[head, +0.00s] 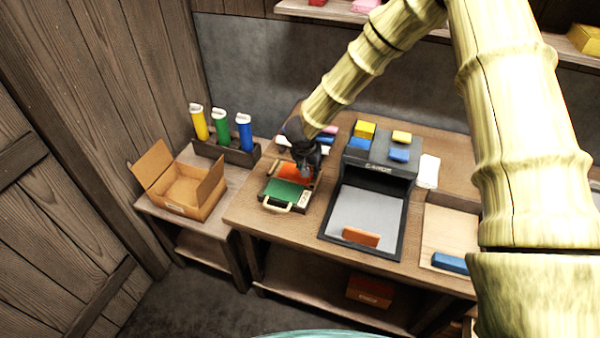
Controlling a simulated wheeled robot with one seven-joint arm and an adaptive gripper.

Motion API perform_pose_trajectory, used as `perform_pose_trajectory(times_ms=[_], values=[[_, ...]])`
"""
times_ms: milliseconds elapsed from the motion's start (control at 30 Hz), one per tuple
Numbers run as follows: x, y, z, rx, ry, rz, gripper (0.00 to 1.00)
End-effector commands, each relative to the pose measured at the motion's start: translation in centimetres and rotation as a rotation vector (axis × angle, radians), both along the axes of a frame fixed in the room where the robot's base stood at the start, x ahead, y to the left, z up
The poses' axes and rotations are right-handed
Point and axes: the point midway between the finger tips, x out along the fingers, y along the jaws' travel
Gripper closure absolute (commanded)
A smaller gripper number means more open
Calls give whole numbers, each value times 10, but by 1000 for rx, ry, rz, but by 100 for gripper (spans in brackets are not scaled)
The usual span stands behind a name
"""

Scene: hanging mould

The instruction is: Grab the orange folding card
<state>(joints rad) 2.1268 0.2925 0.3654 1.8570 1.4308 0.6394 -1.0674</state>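My gripper (308,168) is a small dark shape at the end of my bamboo-textured arm. It points down over the back part of a small case with a green panel (285,192) and a pale handle. A flat orange piece (293,172) lies right at the gripper, partly hidden by it; it may be the orange folding card. I cannot tell whether the fingers touch it or are closed. Another orange piece (361,237) lies at the front of the grey bed of a black machine (378,168), clear of the gripper.
An open cardboard box (180,196) stands on a lower side table at left. Behind it a dark rack holds yellow, green and blue tubes (220,127). Yellow and blue blocks lie on and around the machine. A board with a blue block (450,262) is at right. An orange-red box (370,291) sits below.

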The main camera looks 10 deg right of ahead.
Motion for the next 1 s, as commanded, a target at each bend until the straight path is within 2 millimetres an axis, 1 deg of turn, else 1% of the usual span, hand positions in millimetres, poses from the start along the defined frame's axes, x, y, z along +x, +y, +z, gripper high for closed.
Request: perform_pose_trajectory(times_ms=[100,300,433,667,700,767,800,833,1000], values=[[3,-5,-11,-1,3,0,71],[9,-9,-28,0,1,1,71],[11,-10,-32,0,0,-1,71],[11,-10,-33,1,1,0,71],[10,-10,-33,1,1,0,78],[10,-10,-33,1,1,0,88],[10,-10,-33,1,1,0,96],[10,-10,-33,1,1,0,99],[10,-10,-33,1,1,0,100]])
